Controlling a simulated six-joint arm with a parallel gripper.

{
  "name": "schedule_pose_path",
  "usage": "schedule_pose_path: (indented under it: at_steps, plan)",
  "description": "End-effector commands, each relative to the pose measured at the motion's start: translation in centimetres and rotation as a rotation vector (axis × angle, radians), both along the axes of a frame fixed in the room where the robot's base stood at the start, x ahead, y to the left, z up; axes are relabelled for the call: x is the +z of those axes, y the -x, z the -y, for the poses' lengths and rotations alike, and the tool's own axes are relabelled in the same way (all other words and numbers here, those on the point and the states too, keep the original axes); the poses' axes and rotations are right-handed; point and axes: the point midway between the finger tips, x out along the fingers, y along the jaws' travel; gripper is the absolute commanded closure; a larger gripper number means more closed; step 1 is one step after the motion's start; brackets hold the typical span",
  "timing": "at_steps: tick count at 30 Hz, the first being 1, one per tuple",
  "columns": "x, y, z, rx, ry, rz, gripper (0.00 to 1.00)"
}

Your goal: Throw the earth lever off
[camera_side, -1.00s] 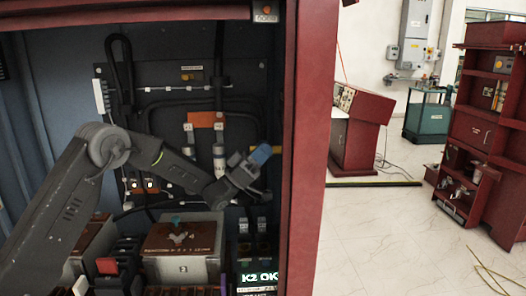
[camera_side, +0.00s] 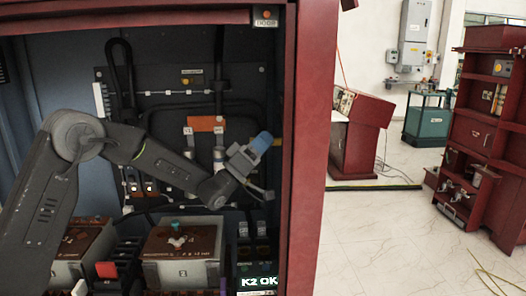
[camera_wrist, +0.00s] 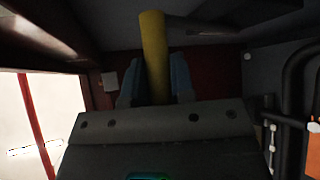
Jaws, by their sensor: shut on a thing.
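The earth lever shows in the wrist view as a yellow bar (camera_wrist: 152,45) standing upright between the two blue fingers of my gripper (camera_wrist: 154,82). The fingers are shut on it, one on each side. In the side view my gripper (camera_side: 262,141) is at the right inside of the cabinet, by the red door post, with its blue fingertips pointing up and right. Only a small bit of yellow (camera_side: 277,142) shows beside the fingertips there; the rest of the lever is hidden. The lever's pivot is not visible.
The red cabinet post (camera_side: 307,150) stands close to the right of my gripper. An orange block (camera_side: 206,124) and black cables are on the back panel. A box-shaped unit (camera_side: 184,250) and a lit K2 OK display (camera_side: 259,282) are below my arm.

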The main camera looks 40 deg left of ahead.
Motion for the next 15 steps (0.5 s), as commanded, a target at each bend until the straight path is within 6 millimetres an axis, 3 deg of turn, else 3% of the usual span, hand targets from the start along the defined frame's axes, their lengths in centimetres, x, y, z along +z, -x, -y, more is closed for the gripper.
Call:
schedule_pose_path:
  at_steps: [15]
  plan:
    - [7.5, 0.1, 0.1, -0.004, 0.344, -0.333, 1.00]
